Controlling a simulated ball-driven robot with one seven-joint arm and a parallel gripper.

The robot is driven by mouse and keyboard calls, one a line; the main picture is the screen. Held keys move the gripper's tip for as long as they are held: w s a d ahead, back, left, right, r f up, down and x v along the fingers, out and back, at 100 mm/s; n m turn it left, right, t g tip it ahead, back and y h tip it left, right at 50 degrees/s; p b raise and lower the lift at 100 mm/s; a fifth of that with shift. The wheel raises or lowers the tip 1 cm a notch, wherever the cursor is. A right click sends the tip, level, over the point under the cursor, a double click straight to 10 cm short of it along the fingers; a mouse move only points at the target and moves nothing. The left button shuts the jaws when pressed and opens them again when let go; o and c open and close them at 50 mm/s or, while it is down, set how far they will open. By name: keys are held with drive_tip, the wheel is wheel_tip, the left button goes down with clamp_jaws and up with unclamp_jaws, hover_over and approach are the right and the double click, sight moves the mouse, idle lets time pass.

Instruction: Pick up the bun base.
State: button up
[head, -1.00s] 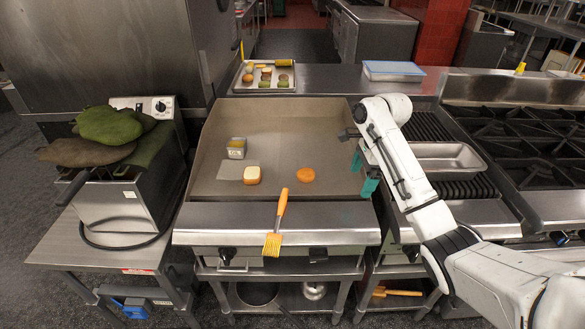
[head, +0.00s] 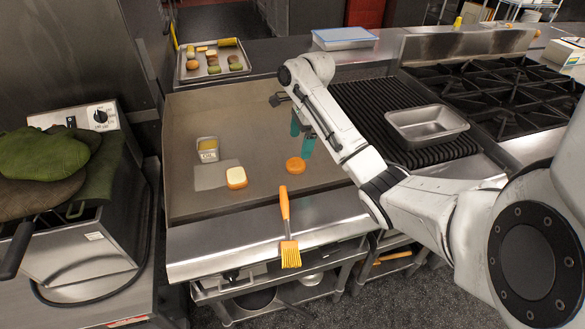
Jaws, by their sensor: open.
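A round orange-brown bun piece (head: 295,165) lies on the griddle (head: 250,110). A squarish piece with a pale top and brown sides (head: 236,178) lies left of it, on the edge of a light sheet (head: 210,175). I cannot tell for sure which is the bun base. My gripper (head: 302,136), with teal fingertips, is open and empty. It appears just above and behind the round piece, apart from the squarish one. Its height over the griddle is hard to judge.
A small labelled container (head: 207,150) stands on the griddle. A brush (head: 287,225) lies across the front ledge. A tray of food pieces (head: 213,62) is at the back left. A metal pan (head: 427,125) sits on the grill at right. The griddle's back is clear.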

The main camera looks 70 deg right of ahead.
sight(297, 163)
drive_tip(key=f, duration=0.2)
drive_tip(key=f+p, duration=0.1)
drive_tip(key=f, duration=0.2)
drive_tip(key=w+f, duration=0.1)
drive_tip(key=f, duration=0.2)
drive_tip(key=shift+a+f, duration=0.2)
drive_tip(key=shift+a, duration=0.05)
drive_tip(key=shift+c, duration=0.5)
drive_tip(key=c, duration=1.1)
drive_tip(key=shift+r, duration=0.2)
